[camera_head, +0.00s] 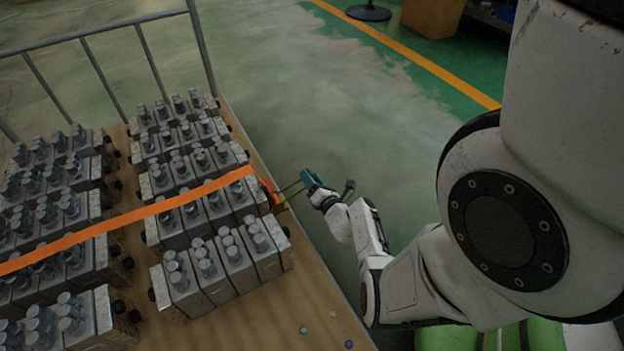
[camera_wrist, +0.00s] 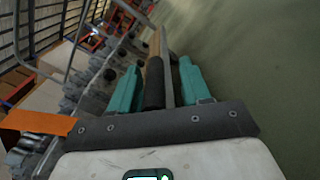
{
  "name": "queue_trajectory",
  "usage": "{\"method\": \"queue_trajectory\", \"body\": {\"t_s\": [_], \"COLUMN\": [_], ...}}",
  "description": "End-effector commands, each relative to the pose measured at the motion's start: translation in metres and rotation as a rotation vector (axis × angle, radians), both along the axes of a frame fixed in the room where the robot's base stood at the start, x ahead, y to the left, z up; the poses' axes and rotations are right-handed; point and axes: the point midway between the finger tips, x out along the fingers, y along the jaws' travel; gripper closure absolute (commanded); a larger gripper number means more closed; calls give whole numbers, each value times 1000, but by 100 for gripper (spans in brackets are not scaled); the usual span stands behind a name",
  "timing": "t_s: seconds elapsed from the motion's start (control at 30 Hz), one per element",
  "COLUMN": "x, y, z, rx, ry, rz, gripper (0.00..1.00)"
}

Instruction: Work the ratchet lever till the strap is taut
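The orange strap (camera_head: 125,218) runs across the tops of the valve blocks (camera_head: 205,265) to the ratchet (camera_head: 269,193) at the right edge of the pallet. The ratchet's lever (camera_head: 290,186) sticks out to the right past that edge. My gripper (camera_head: 313,181) is at the lever's outer end. In the wrist view, the lever's dark grip and a metal bar (camera_wrist: 154,82) lie between my gripper's teal fingers (camera_wrist: 160,78). The fingers are spread apart and very close to the lever on both sides. I cannot tell whether they touch it.
The wooden pallet (camera_head: 322,318) carries several rows of grey metal blocks. A metal railing (camera_head: 97,70) stands behind it. The green floor (camera_head: 330,110) to the right of the pallet is clear, with a yellow line farther off.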

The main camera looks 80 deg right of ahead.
Motion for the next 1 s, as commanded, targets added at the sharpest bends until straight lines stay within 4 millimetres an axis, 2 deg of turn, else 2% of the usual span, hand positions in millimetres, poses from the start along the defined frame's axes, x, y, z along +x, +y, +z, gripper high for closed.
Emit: {"method": "queue_trajectory", "body": {"t_s": [0.23, 0.37, 0.8, 1.0], "x": [-1, -7, -56, -66], "y": [1, 9, 70, 83], "z": [0, 1, 1, 0], "rx": [2, 3, 3, 1], "ry": [1, 0, 3, 0], "rz": [1, 0, 0, 1], "gripper": [54, 54, 54, 54]}}
